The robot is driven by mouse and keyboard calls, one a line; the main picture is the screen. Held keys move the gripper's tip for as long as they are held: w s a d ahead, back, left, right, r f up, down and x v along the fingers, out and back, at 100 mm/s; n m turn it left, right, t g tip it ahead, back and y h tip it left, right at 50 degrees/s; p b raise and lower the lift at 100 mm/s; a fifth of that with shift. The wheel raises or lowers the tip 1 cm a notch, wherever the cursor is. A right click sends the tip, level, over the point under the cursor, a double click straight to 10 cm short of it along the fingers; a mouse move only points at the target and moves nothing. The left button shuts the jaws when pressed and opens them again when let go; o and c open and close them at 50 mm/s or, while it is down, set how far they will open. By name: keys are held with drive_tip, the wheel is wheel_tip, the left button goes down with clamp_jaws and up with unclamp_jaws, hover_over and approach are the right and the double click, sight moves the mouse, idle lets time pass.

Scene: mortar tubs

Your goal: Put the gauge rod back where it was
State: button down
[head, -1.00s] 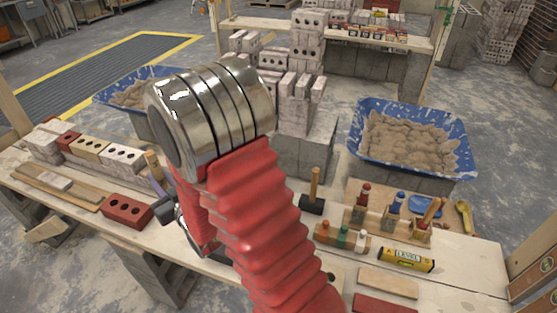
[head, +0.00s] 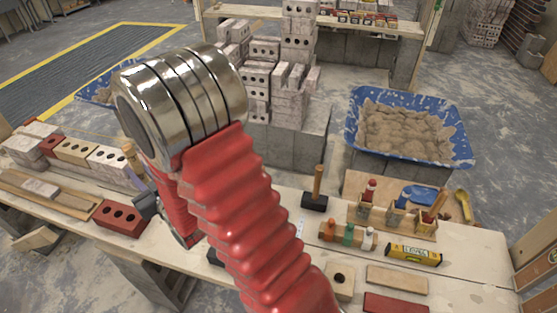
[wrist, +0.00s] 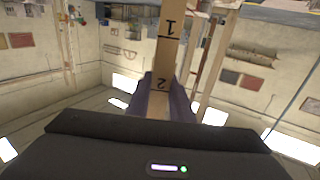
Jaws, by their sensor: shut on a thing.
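The gauge rod (wrist: 168,45) is a flat light-wood strip with black marks and the numbers 1 and 2. In the wrist view my gripper (wrist: 165,95) is shut on it, with its purple-grey fingers on either side near the 2. The rod runs up out of the top of that view. In the head view my gripper (head: 140,180) is partly hidden behind my red arm, at the left over the bench. A short wooden end of the rod (head: 130,153) shows above it. The rod's lower part is hidden there.
On the bench (head: 470,270), a red three-hole brick (head: 119,217) lies near my gripper, with a brick row (head: 75,150) behind. A mallet (head: 315,195), bottle rack (head: 348,236), yellow level (head: 413,254) and holed block (head: 340,280) are right. A blue mortar tub (head: 410,125) stands behind.

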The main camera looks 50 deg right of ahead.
drive_tip(key=shift+d, duration=0.35)
drive_tip(key=s+d+f+m+g+h, duration=0.1)
drive_tip(key=s+d+m+h, duration=0.2)
drive_tip(key=d, duration=1)
drive_tip(key=s+d+f+m+g+h, duration=0.15)
drive_tip(key=s+d+h, duration=0.25)
drive_tip(key=d, duration=0.9)
drive_tip(key=s+d+f+m+g+h, duration=0.1)
drive_tip(key=s+d+m+h, duration=0.25)
drive_tip(key=d, duration=0.85)
drive_tip(key=s+d+f+n+t+y, duration=0.1)
drive_tip(key=s+f+n+y, duration=0.1)
drive_tip(key=f, duration=0.3)
drive_tip(key=s+f+n+t+y, duration=0.1)
drive_tip(key=s+f+n+y, duration=0.1)
drive_tip(key=f, duration=0.3)
drive_tip(key=shift+d+t+y, duration=0.35)
drive_tip(key=shift+f, duration=0.15)
